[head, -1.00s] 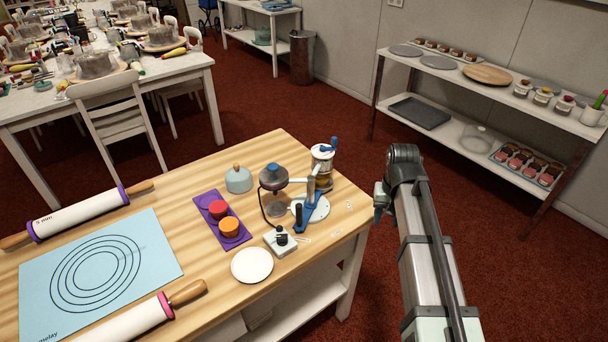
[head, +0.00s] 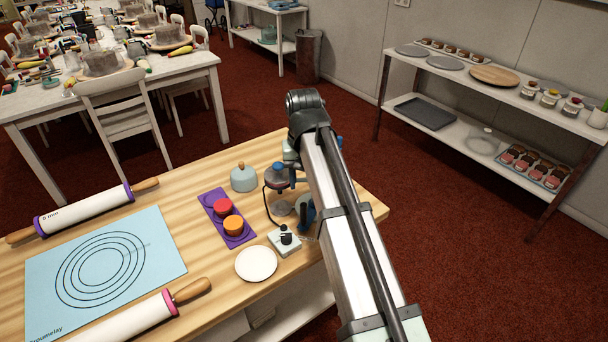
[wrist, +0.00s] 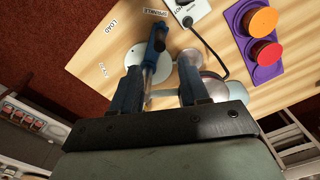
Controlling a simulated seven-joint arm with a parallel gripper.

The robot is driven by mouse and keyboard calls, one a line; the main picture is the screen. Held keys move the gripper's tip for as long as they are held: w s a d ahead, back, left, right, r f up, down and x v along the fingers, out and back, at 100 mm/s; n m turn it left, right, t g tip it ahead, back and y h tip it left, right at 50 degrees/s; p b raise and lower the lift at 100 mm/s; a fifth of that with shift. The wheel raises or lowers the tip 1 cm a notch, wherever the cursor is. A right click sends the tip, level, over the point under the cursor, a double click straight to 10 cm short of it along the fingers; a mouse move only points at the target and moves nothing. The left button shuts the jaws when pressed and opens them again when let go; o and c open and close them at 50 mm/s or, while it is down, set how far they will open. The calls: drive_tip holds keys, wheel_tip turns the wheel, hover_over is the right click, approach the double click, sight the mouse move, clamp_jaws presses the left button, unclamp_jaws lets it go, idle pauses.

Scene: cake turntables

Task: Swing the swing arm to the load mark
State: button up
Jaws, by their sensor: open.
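In the wrist view the swing arm (wrist: 153,50) shows a dark blue upright end and a pale bar over a round white base (wrist: 135,57). Its blue end lies close to the SPRINKLE label (wrist: 155,14). The LOAD mark (wrist: 113,26) is on the wood to the left of it, apart from the arm. My gripper (wrist: 159,72) is open, its blue fingers on either side of the swing arm's bar. I cannot tell whether they touch it. In the head view my arm hides most of the swing arm and the labels.
A purple tray (head: 240,236) holds a red and an orange pot. A white plate (head: 256,264) and a lidded grey dome (head: 243,178) are near. A third label (wrist: 103,70) is unreadable.

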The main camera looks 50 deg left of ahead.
sight(304, 204)
wheel_tip(304, 204, down, 8)
drive_tip(key=shift+f, duration=0.15)
drive_tip(key=c, duration=0.8)
